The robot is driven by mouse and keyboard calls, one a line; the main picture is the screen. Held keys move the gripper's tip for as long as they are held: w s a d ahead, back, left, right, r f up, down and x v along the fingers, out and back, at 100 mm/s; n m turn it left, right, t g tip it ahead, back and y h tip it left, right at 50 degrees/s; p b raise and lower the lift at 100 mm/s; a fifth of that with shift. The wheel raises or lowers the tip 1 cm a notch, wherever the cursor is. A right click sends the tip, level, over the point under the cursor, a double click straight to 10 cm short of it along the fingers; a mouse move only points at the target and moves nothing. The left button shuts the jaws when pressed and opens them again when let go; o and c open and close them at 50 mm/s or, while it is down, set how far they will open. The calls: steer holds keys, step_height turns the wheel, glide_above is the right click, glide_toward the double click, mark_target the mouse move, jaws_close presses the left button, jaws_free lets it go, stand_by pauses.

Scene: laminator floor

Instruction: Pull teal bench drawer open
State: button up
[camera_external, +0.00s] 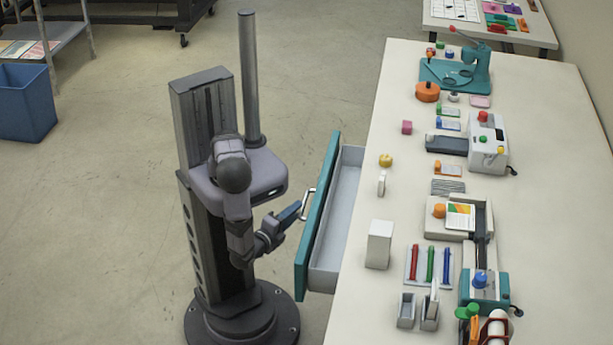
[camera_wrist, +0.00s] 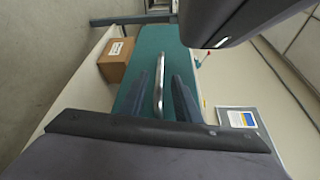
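The teal-fronted bench drawer (camera_external: 318,215) stands pulled out from the left side of the white bench, and its pale, empty inside (camera_external: 337,215) shows. Its silver bar handle (camera_external: 307,204) is on the teal front, facing my arm. My gripper (camera_external: 297,208) is at this handle in the external view; the fingertips are small there. In the wrist view the handle (camera_wrist: 159,82) runs between the two fingers of my gripper (camera_wrist: 160,85), with a visible gap on each side. The fingers look open around it. The teal front (camera_wrist: 150,50) lies behind it.
The white bench top (camera_external: 400,150) carries several office items, including a white box (camera_external: 379,244) near the drawer and pens (camera_external: 430,264). A blue bin (camera_external: 26,103) stands far left. The floor (camera_external: 110,220) left of my base is clear. A brown box (camera_wrist: 116,60) shows in the wrist view.

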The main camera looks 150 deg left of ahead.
mark_target(304, 201)
steer(key=shift+p+x, duration=0.35)
steer(key=shift+x, duration=2.95)
jaws_close()
